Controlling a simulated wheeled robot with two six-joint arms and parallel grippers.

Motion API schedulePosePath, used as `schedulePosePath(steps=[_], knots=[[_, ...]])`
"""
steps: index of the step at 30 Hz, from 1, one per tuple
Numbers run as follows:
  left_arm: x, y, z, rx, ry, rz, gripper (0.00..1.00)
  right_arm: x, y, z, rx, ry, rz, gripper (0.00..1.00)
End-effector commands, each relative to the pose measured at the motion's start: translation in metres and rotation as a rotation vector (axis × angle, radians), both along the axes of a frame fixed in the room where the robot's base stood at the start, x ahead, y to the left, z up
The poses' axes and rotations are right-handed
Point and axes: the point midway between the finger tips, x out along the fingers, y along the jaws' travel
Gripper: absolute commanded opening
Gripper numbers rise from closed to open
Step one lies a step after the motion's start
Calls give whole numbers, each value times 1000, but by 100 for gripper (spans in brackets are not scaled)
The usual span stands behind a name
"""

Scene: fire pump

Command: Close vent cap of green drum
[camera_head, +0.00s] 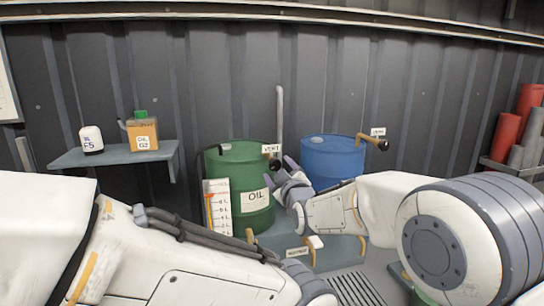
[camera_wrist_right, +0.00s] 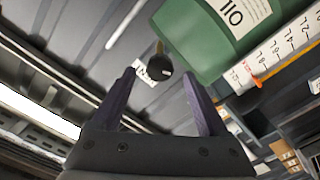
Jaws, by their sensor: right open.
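The green drum (camera_head: 243,195), labelled OIL, stands against the wall in the head view. Its black round vent cap (camera_head: 274,164) is near its upper right edge, by a VENT label (camera_head: 270,149). My right gripper (camera_head: 284,168) is open and empty just right of the cap. In the right wrist view the cap (camera_wrist_right: 159,63) appears just beyond and between the open fingertips (camera_wrist_right: 159,77), with no visible contact. The green drum (camera_wrist_right: 215,35) fills the upper part there. My left arm crosses the lower left of the head view; its gripper is out of view.
A blue drum (camera_head: 332,160) with its own black cap (camera_head: 382,145) stands right of the green one. A level gauge (camera_head: 218,205) stands before the green drum. A wall shelf (camera_head: 115,154) holds two containers. A grey pipe (camera_head: 279,115) rises between the drums.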

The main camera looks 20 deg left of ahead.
Motion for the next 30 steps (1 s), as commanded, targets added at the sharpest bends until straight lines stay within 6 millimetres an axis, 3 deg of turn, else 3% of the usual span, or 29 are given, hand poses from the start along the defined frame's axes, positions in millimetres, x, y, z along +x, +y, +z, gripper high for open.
schedulePosePath(steps=[3, 12, 25, 26, 30], knots=[[0, 0, 21, 0, 0, -2, 0, 19, 12, 4, -2, 4, -1, 77], [0, 0, 44, 0, 0, -5, 0, 52, 34, 2, -1, 3, -1, 77], [0, 0, 47, 0, 0, -4, 0, 59, 39, 0, 0, 3, 0, 77], [0, 0, 47, 0, 0, -4, 0, 59, 39, 0, 0, 3, 0, 73], [0, 0, 47, 0, 0, -4, 0, 59, 39, 0, 0, 3, 0, 20]])
